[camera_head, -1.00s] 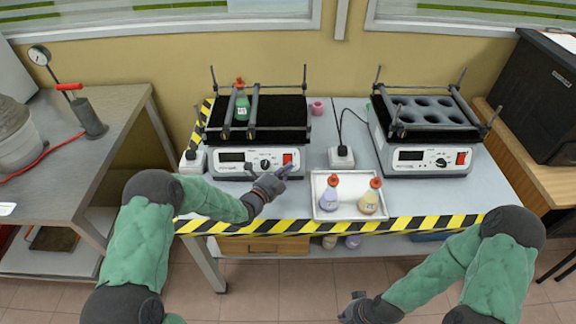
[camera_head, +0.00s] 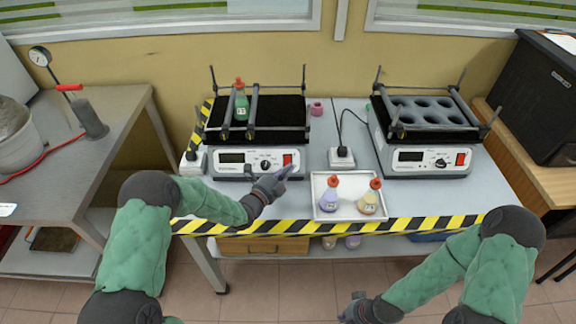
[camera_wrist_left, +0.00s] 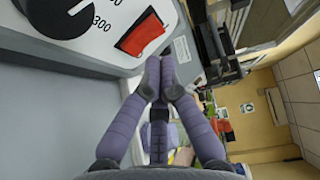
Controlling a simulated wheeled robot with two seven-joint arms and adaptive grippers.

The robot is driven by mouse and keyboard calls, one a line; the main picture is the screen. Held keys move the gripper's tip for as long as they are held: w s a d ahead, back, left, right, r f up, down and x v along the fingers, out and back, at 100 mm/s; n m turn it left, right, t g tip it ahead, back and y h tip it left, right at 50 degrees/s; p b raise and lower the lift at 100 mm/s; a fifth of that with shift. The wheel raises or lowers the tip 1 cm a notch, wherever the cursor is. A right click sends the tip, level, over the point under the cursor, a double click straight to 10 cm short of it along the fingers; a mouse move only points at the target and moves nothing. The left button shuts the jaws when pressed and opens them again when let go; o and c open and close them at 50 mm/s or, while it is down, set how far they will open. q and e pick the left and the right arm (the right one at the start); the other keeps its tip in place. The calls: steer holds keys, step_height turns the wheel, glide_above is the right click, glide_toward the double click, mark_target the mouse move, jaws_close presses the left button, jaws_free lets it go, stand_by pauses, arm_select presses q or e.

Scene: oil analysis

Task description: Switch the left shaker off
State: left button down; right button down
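The left shaker (camera_head: 258,168) stands on the bench with a green flask (camera_head: 241,104) with a red cap held between its bars. Its front panel has a dark display, a black knob (camera_head: 265,165) and a red rocker switch (camera_head: 287,159). My left gripper (camera_head: 291,170) is just in front of and below the switch, apart from it. In the left wrist view its fingertips (camera_wrist_left: 161,78) are together with nothing between them, and the red switch (camera_wrist_left: 140,33) lies beyond them. The switch looks tilted; its on or off side is unreadable. My right gripper (camera_head: 348,304) is low in front of the bench, fingers apart and empty.
The right shaker (camera_head: 425,162) has its own red switch. A white tray (camera_head: 326,213) with a purple and a yellow flask sits right of my left gripper. A socket box (camera_head: 341,157) with a cable stands between the shakers. Striped tape marks the bench edge.

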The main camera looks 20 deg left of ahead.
arm_select(q)
steer(key=shift+r, duration=0.1)
steer(key=s+r, duration=0.1)
steer(key=s+p, duration=0.1)
steer(key=s+d+r+p, duration=0.1)
steer(key=s, duration=0.1)
steer(key=shift+d+r, duration=0.1)
steer(key=shift+r, duration=0.25)
steer(key=shift+f, duration=0.1)
stand_by(0.4)
